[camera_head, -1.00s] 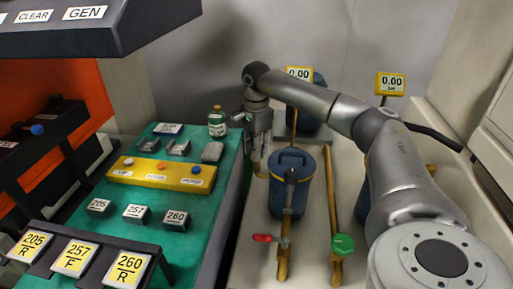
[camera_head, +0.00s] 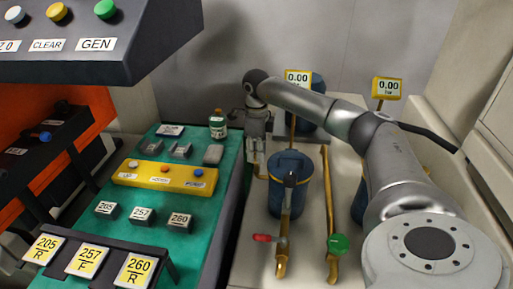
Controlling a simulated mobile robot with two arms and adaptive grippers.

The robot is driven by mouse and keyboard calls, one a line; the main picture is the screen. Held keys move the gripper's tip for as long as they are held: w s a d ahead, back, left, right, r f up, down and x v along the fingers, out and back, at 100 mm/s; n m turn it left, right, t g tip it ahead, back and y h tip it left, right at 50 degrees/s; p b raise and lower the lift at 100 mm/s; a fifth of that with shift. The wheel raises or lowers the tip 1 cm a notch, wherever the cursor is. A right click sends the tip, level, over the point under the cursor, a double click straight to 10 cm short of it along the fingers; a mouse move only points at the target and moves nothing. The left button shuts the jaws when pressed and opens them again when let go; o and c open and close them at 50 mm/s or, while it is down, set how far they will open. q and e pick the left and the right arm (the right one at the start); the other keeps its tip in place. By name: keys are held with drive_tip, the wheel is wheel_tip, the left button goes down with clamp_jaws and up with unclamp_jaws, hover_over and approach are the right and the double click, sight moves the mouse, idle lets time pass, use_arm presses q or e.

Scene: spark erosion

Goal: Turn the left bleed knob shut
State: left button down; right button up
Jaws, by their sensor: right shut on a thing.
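My right gripper (camera_head: 257,158) points down just left of the left blue canister (camera_head: 290,166). Its fingers are closed at a small brass fitting (camera_head: 261,176) beside the canister. The left bleed knob is hidden by the fingers there, so I cannot see how far it is turned. A yellow gauge (camera_head: 298,77) behind the canister reads 0.00. My left gripper is not in view.
A red-handled valve (camera_head: 263,238) and a green knob (camera_head: 338,244) sit on brass pipes in front. A second gauge (camera_head: 386,88) reads 0.00. A green bench (camera_head: 150,216) with labelled blocks and a bottle (camera_head: 218,125) is left. A dark console (camera_head: 110,66) overhangs the upper left.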

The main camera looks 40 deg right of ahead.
drive_tip(key=m+p, duration=0.1)
drive_tip(key=m, duration=0.3)
drive_tip(key=shift+r+m, duration=0.15)
drive_tip(key=shift+m, duration=0.15)
drive_tip(key=shift+m+p, duration=0.75)
drive_tip(key=shift+m, duration=1.15)
drive_tip(key=o, duration=1.1)
drive_tip(key=shift+c, duration=0.2)
wheel_tip(320, 180, up, 12)
